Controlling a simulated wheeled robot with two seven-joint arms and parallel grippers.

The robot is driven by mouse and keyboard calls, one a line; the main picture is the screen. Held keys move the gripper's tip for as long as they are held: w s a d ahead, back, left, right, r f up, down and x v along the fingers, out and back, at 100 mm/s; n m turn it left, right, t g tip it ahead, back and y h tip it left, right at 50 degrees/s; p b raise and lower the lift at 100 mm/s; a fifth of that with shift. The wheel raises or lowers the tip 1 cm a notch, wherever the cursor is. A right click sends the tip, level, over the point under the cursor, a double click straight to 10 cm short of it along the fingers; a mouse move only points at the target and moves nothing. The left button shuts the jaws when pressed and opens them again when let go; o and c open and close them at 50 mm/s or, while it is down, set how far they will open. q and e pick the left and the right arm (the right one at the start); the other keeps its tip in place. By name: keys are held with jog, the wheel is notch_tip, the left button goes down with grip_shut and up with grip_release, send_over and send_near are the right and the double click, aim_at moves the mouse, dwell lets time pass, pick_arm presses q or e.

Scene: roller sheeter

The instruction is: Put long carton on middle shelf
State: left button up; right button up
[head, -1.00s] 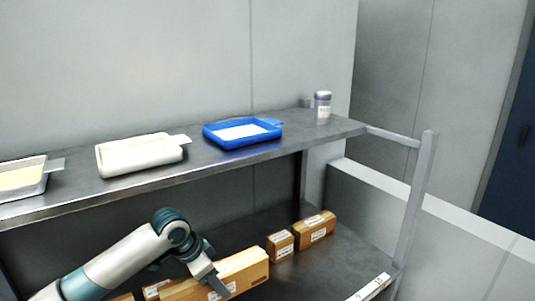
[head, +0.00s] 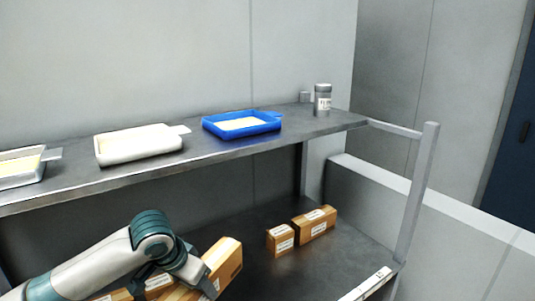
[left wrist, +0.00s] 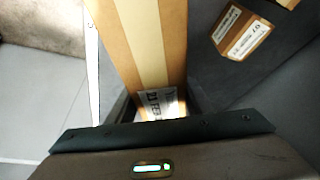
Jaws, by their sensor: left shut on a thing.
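The long carton (head: 226,260) is a brown box held by my left gripper (head: 208,284) over the lower visible shelf (head: 325,262). It points away to the back right. In the left wrist view the carton (left wrist: 150,45) runs up from the jaws, with a pale tape strip and a white label near the gripper (left wrist: 158,105). The jaws are shut on it. Its near end is partly hidden by my arm in the head view, and I cannot tell whether it touches the shelf. My right gripper is not in view.
Two small labelled cartons (head: 280,239) (head: 315,224) stand at the back right of this shelf; others (head: 158,284) are beside my arm. The upper shelf (head: 200,170) holds trays, including a blue one (head: 242,125), and a jar (head: 322,100). A post (head: 415,195) bounds the right.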

aim_at(173, 297)
pick_arm(q)
jog(key=s+a+n, duration=0.1)
jog(key=s+a+r+n+y+b, duration=0.1)
jog(key=s+n, duration=0.2)
jog(key=shift+s+a+r+t+b, duration=0.1)
jog(key=shift+a+r+t+b, duration=0.1)
jog(key=shift+a+t+b, duration=0.15)
jog(key=shift+s+a+r+n+y, duration=0.3)
jog(key=shift+s+a+n+y, duration=0.25)
jog(key=shift+s+n, duration=0.25)
jog(key=shift+w, duration=0.15)
dwell(0.3)
dwell(0.4)
dwell(0.4)
